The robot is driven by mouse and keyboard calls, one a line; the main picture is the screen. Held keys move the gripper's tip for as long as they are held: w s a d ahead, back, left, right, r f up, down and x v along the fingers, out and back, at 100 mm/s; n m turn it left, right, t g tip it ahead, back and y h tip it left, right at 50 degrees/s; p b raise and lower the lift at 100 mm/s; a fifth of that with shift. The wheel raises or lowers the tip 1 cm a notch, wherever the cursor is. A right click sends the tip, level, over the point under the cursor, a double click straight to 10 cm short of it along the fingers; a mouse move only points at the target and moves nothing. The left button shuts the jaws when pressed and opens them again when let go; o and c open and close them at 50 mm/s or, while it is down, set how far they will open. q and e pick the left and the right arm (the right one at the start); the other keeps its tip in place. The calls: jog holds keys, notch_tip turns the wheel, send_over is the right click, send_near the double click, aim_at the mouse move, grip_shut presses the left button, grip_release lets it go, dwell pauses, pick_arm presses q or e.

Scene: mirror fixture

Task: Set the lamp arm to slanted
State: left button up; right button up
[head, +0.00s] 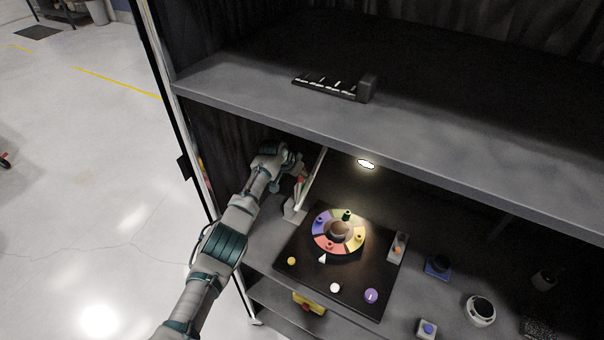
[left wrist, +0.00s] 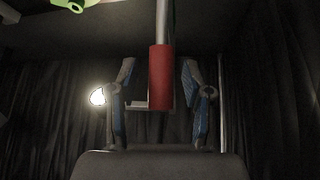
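My left gripper (head: 296,168) is inside the shelf unit, beside a pale slanted post. In the left wrist view it is open (left wrist: 160,105), with one finger on each side of a red sleeve (left wrist: 160,76) on a grey rod. Gaps show between the sleeve and both fingers. I take this sleeved rod to be the lamp arm; a red part (head: 299,188) shows beside my gripper in the head view. A lit lamp (head: 366,163) glows under the upper shelf, and a bright light (left wrist: 97,96) shows at left in the wrist view. My right gripper is not in view.
A black board with a coloured ring (head: 323,243) and several knobs lies right of my arm. A blue-topped button box (head: 427,328) and a white round device (head: 481,310) stand further right. The upper shelf (head: 240,98) overhangs my gripper.

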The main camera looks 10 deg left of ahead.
pick_arm(q)
jog(key=v, duration=1.2)
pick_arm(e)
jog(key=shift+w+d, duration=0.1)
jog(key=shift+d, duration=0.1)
pick_arm(q)
jog(key=shift+f, duration=0.1)
